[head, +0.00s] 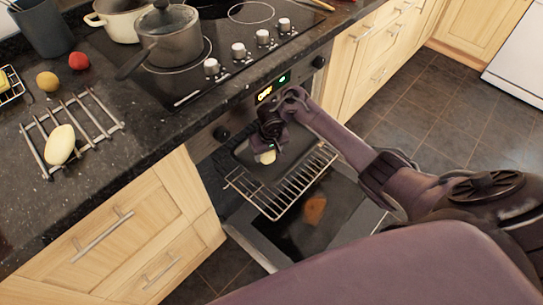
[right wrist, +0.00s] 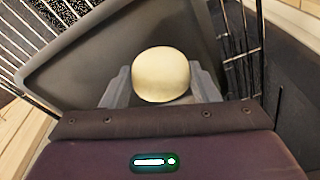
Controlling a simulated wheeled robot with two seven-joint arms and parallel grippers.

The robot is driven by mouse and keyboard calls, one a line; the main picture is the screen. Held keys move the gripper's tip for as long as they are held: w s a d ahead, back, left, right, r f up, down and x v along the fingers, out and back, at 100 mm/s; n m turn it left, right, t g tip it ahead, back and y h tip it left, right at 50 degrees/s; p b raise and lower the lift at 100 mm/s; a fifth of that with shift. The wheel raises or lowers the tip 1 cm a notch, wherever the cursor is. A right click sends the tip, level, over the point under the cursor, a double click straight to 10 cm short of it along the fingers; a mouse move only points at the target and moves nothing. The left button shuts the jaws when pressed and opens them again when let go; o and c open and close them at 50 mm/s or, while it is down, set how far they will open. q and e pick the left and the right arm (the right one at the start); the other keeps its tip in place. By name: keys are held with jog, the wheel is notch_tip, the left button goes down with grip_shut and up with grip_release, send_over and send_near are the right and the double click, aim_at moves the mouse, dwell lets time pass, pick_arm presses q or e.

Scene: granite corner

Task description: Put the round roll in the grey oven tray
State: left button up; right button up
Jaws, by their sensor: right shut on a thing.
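The round roll (head: 266,157) is pale and smooth; in the right wrist view the roll (right wrist: 161,75) sits between the finger pads. My right gripper (head: 270,138) is shut on it, pointing down at the open oven. The grey oven tray (head: 241,153) is under and around the roll in the head view, partly hidden by my gripper and arm. In the right wrist view the tray (right wrist: 100,60) spreads out behind the roll. I cannot tell whether the roll touches the tray's floor. My left gripper is not in view.
The oven's wire rack (head: 285,190) sticks out over the lowered oven door (head: 340,205). A longer pale roll (head: 60,145) lies on a cooling rack (head: 90,117) on the dark counter. A grey saucepan (head: 168,40) stands on the hob above the oven.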

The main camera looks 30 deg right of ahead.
aim_at(271, 156)
jog(key=shift+w+d, duration=0.1)
jog(key=shift+d, duration=0.2)
jog(key=shift+w+d, duration=0.2)
jog(key=shift+d, duration=0.3)
notch_tip(271, 156, down, 3)
jog(key=shift+r+b, duration=0.1)
jog(key=shift+b, duration=0.65)
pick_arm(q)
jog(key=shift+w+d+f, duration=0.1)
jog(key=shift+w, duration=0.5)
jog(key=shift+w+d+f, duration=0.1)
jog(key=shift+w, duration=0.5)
pick_arm(e)
jog(key=shift+f, duration=0.35)
jog(key=shift+f, duration=0.2)
jog(key=o, duration=1)
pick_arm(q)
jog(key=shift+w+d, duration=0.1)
